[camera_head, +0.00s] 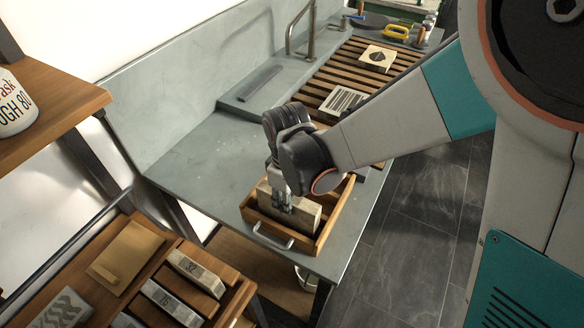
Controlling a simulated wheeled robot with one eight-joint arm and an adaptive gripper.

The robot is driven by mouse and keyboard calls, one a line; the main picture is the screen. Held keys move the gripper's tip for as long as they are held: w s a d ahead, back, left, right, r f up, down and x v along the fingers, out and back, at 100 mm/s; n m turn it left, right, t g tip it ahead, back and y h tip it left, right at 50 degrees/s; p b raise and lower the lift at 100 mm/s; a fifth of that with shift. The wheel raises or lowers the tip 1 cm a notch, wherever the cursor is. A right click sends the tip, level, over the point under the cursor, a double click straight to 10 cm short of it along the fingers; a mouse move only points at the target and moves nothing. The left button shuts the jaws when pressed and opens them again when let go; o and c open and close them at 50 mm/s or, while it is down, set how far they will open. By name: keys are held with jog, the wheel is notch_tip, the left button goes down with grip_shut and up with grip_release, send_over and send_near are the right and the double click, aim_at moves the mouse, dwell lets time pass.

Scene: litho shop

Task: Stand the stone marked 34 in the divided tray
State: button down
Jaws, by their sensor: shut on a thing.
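A pale stone slab (303,217) stands on edge within the wooden divided tray (329,227) on the grey counter. My gripper (284,208) points down and is shut on the top edge of this stone. No number can be read on it, so I cannot tell from its face that it is the stone marked 34. The gripper and wrist hide part of the tray, and I cannot tell whether the stone touches the tray floor.
A wooden rack at lower left holds stones marked 32 (195,271) and apparently 76 (170,300). The slatted rack (330,73) behind carries a striped block (343,101) and a patterned block (377,58). A tap (311,30) rises at the back. The counter left of the tray is clear.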

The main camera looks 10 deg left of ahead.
jog(key=shift+f, duration=0.1)
jog(key=c, duration=1.2)
grip_release()
jog(key=shift+o, duration=0.2)
jog(key=shift+r+p, duration=2.95)
jog(key=shift+r, duration=1.6)
jog(key=shift+f, duration=0.1)
